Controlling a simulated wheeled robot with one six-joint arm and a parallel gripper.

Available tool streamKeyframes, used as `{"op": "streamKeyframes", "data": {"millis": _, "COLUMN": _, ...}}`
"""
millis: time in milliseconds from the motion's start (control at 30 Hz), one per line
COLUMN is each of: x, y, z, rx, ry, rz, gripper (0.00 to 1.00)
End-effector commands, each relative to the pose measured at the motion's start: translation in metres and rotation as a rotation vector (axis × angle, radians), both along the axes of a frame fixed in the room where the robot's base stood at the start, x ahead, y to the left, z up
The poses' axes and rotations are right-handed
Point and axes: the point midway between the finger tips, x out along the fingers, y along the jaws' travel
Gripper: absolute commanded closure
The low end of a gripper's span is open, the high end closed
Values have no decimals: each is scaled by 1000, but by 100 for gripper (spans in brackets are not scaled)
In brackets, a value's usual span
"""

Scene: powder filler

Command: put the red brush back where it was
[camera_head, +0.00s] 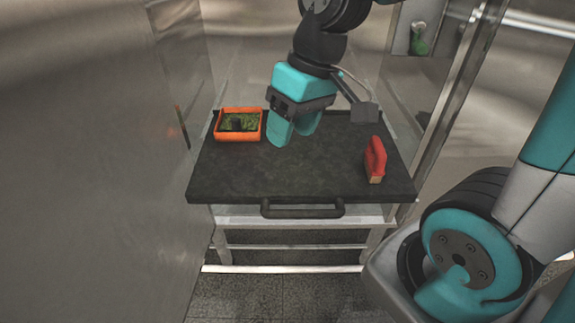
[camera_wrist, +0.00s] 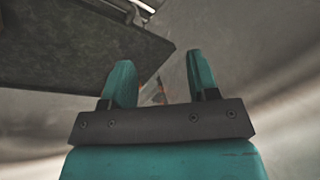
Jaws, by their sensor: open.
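The red brush (camera_head: 375,157) stands on the right side of the dark tabletop (camera_head: 290,186), with a tan strip along its base. My gripper (camera_head: 293,133) is over the middle of the table, left of the brush and clearly apart from it. Its two teal fingers (camera_wrist: 160,82) are spread with nothing held between them in the wrist view. The brush does not show in the wrist view.
An orange box (camera_head: 222,137) with green and dark contents stands at the table's back left, close to my gripper. A handle (camera_head: 302,211) runs along the table's front edge. Walls or panels flank the table. The tabletop's front middle is clear.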

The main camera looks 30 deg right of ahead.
Motion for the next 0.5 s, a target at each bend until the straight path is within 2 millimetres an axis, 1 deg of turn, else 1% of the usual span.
{"op": "streamKeyframes", "data": {"millis": 33, "x": -27, "y": 27, "z": 8, "rx": 23, "ry": -15, "rz": 108, "gripper": 46}}
{"op": "streamKeyframes", "data": {"millis": 100, "x": -57, "y": 50, "z": 15, "rx": 52, "ry": -25, "rz": 217, "gripper": 46}}
{"op": "streamKeyframes", "data": {"millis": 200, "x": -86, "y": 67, "z": 19, "rx": 76, "ry": -29, "rz": 312, "gripper": 46}}
{"op": "streamKeyframes", "data": {"millis": 300, "x": -97, "y": 73, "z": 21, "rx": 86, "ry": -29, "rz": 348, "gripper": 46}}
{"op": "streamKeyframes", "data": {"millis": 500, "x": -97, "y": 73, "z": 21, "rx": 86, "ry": -29, "rz": 348, "gripper": 46}}
